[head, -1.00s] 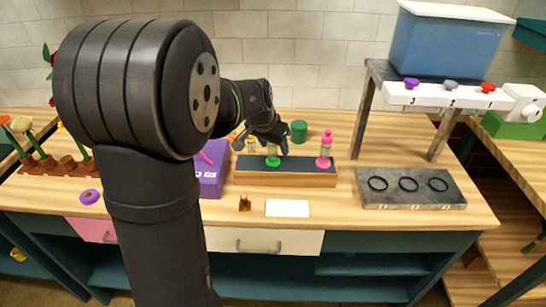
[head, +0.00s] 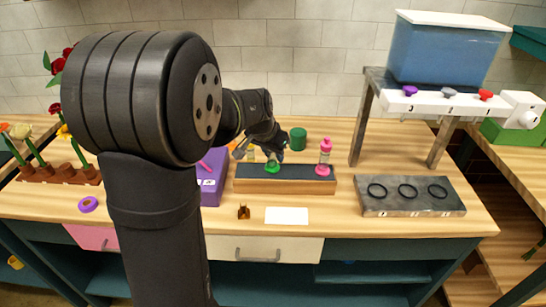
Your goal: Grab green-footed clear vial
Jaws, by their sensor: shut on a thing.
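The green-footed clear vial (head: 272,168) stands in the dark-topped wooden rack (head: 300,186). Its green foot shows, and its clear body is mostly hidden by my gripper. My gripper (head: 273,153) is at the vial's upper part, shut on it. The vial looks upright and its foot is still down at the rack. A pink-footed vial with a pink top (head: 324,158) stands at the right end of the same rack. Another clear vial (head: 250,153), with a yellowish tint, is at the left end, partly hidden by my arm.
A purple box (head: 212,185) adjoins the rack's left end. A green cylinder (head: 298,139) stands behind the rack. In front lie a white card (head: 287,216) and a small brown piece (head: 243,212). A grey plate with black rings (head: 410,206) is to the right, below the water dispenser (head: 445,50).

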